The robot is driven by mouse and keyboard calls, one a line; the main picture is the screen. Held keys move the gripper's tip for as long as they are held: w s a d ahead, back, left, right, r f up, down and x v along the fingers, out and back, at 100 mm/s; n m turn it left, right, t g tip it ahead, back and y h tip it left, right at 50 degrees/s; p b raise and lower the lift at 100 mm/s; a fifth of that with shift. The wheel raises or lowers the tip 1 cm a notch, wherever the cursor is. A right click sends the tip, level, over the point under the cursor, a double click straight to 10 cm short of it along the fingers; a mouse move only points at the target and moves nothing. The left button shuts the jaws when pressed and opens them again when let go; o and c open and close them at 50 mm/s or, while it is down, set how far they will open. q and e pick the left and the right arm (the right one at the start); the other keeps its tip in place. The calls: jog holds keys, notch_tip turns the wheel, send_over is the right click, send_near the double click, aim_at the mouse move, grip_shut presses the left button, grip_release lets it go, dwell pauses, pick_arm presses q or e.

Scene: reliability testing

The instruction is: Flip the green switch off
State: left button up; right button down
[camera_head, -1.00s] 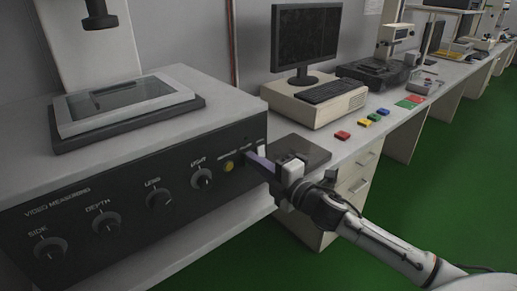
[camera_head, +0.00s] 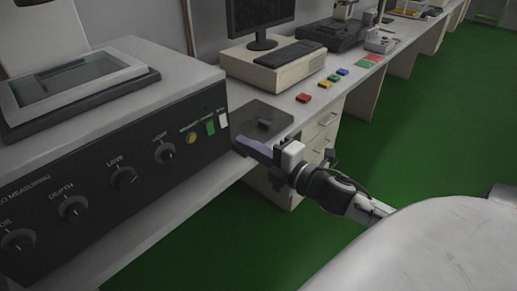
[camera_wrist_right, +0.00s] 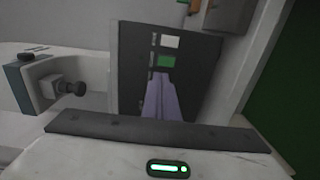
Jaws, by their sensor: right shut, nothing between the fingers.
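The green switch (camera_head: 210,127) sits on the dark front panel of the video measuring machine (camera_head: 90,180), near the panel's right end. My right gripper (camera_head: 240,143) is shut and empty, in front of and a little below the switches, apart from the panel in the head view. In the right wrist view, the green switch (camera_wrist_right: 166,61) shows just beyond the tips of the purple fingers (camera_wrist_right: 161,85). My left gripper is not in view.
A dark plate (camera_head: 262,122) lies on the bench behind my gripper. Coloured blocks (camera_head: 325,84), a keyboard (camera_head: 290,53) and a monitor stand farther back. Green floor is open at right.

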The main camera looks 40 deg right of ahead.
jog(key=shift+s+d+r, duration=0.1)
jog(key=shift+s+d, duration=0.1)
jog(key=shift+s, duration=1.4)
